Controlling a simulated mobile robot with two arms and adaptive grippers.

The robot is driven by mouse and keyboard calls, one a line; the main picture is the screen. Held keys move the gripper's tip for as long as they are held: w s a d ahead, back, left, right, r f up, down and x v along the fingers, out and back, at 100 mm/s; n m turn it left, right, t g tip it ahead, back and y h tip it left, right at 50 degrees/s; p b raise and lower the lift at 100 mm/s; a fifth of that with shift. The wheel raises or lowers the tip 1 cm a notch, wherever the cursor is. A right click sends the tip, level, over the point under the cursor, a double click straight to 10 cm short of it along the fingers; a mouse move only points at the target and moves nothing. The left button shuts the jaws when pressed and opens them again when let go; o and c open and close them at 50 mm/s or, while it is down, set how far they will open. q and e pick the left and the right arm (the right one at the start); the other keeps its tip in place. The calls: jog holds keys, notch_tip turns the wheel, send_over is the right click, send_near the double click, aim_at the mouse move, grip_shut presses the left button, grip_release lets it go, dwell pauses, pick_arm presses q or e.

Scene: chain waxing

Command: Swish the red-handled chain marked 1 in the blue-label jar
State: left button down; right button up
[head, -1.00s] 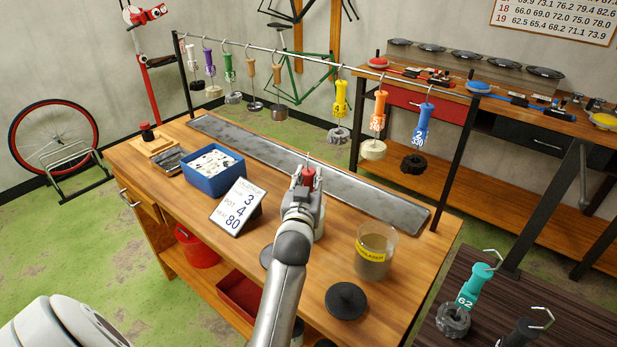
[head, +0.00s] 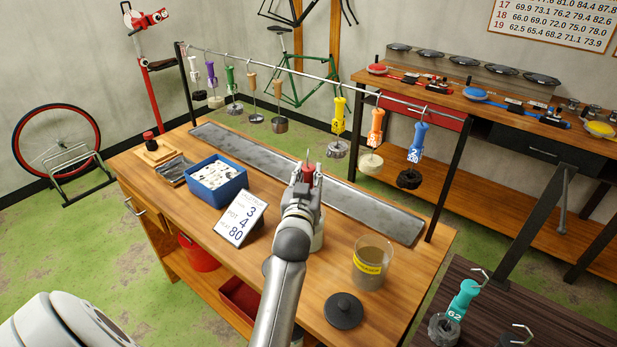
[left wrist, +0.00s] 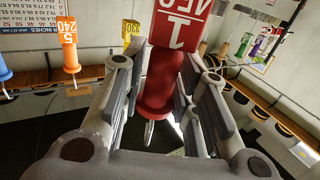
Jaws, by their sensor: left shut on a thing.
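The red handle (head: 308,174) is held upright in my left gripper (head: 306,188), whose fingers are closed on its sides. The left wrist view shows the handle (left wrist: 166,85) between the fingers, with an upside-down tag reading 1. Its chain is hidden behind the gripper. A glass jar (head: 318,238) stands directly below and behind my left gripper, mostly covered by my arm; its label is hidden, and I cannot tell whether the chain is inside. A second jar (head: 372,262) with a yellow label and brownish contents stands to the right.
Other handled chains hang from the rail (head: 330,83) behind, including a yellow one (head: 339,115), an orange one and a blue one. A dark lid (head: 343,311) lies in front of the yellow-label jar. A blue bin (head: 217,182) and sign (head: 241,222) stand left.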

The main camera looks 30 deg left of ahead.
aim_at(308, 153)
pick_arm(q)
notch_tip(308, 153, up, 8)
jog(key=p, duration=0.6)
jog(key=shift+f, duration=0.35)
dwell(0.3)
